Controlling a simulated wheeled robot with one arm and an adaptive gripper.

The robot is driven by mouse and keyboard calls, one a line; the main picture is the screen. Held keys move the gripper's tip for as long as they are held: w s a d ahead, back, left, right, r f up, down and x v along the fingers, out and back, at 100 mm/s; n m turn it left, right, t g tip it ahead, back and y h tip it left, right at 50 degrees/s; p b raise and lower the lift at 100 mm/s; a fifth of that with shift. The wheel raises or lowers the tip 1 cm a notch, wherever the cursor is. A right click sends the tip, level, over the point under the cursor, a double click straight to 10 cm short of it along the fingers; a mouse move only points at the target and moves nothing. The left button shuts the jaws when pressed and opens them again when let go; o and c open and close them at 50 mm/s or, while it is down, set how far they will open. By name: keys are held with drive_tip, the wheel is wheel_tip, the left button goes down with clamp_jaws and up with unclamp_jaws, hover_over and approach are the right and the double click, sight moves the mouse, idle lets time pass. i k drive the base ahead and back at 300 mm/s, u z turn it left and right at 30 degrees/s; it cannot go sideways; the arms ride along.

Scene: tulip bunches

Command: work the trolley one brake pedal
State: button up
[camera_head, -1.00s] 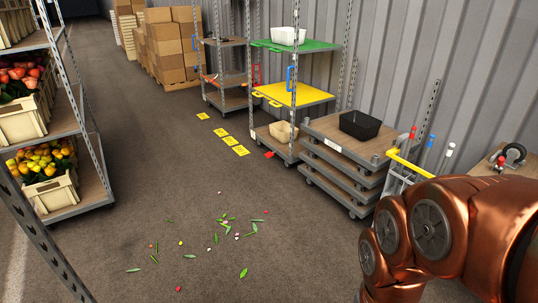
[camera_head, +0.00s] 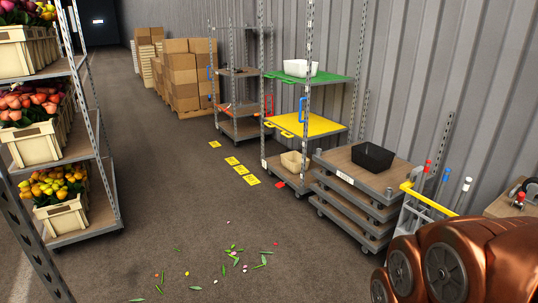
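A shelf trolley (camera_head: 334,124) with a green top shelf, a yellow middle shelf and a wooden bottom deck stands by the corrugated wall. A small red flap (camera_head: 281,185) shows low at its front left corner, near the floor; it looks like a pedal, but its position up or down cannot be told. I cannot read which trolley is number one. My copper arm fills the lower right corner, apart from the trolley. My gripper is out of the picture.
A stack of low dollies (camera_head: 338,189) with a black crate (camera_head: 373,157) stands right of the trolley. A flower trolley (camera_head: 92,229) stands at left. Several yellow cards (camera_head: 241,170) lie on the floor. Leaves and petals litter the foreground.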

sight(280, 184)
drive_tip(key=u, duration=0.2)
drive_tip(key=i, duration=3.35)
drive_tip(key=z, duration=0.25)
drive_tip(key=i, duration=0.8)
drive_tip(key=z, duration=0.2)
